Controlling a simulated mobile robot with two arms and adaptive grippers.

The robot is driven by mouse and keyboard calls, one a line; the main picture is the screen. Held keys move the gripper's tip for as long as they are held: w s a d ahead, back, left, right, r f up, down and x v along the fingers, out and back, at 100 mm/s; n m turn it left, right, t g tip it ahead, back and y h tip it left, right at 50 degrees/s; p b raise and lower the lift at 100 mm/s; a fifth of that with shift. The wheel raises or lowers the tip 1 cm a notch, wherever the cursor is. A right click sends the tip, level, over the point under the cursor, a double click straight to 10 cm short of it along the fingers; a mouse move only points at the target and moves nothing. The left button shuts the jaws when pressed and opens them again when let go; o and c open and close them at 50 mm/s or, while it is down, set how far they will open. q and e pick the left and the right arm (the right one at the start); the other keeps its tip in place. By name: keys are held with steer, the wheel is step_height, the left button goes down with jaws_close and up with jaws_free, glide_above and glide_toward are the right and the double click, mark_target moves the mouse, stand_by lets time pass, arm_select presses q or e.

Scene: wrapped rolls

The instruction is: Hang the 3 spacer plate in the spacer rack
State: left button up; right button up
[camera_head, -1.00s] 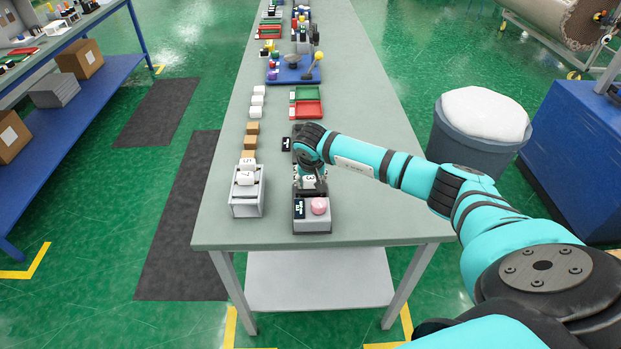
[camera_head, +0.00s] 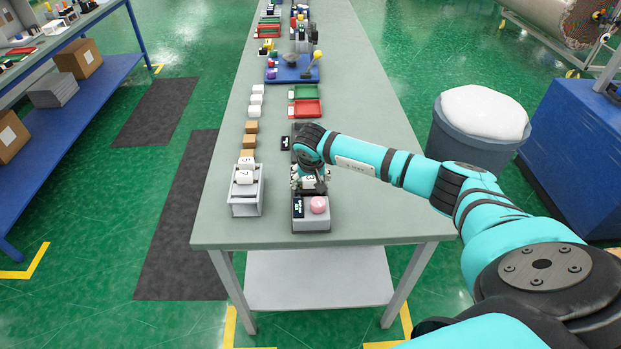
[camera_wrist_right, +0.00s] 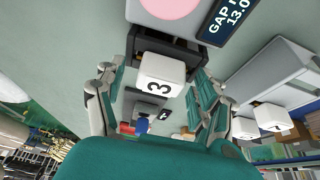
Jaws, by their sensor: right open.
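The white 3 spacer plate (camera_head: 309,182) sits at the back of a grey gauge (camera_head: 312,224) near the table's front end. In the right wrist view the plate (camera_wrist_right: 160,72) shows its "3" between my fingers, at a dark slot of the gauge (camera_wrist_right: 178,42). My right gripper (camera_wrist_right: 157,88) is open, with a finger on each side of the plate; I cannot tell whether they touch it. In the head view my right gripper (camera_head: 309,178) is partly hidden by its wrist. The grey spacer rack (camera_head: 246,209) stands left of the gauge, holding white plates marked 5 and 7 (camera_head: 244,178). My left gripper is out of view.
Brown blocks (camera_head: 250,141) and white blocks (camera_head: 257,100) line the table behind the rack. A red tray (camera_head: 307,108) and a blue tray (camera_head: 283,76) lie farther back. The table right of the gauge is clear. A grey bin (camera_head: 470,149) stands beyond its right edge.

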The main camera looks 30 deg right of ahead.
steer(key=shift+r, duration=0.1)
steer(key=shift+r, duration=0.3)
steer(key=v, duration=1.1)
steer(key=shift+s, duration=0.15)
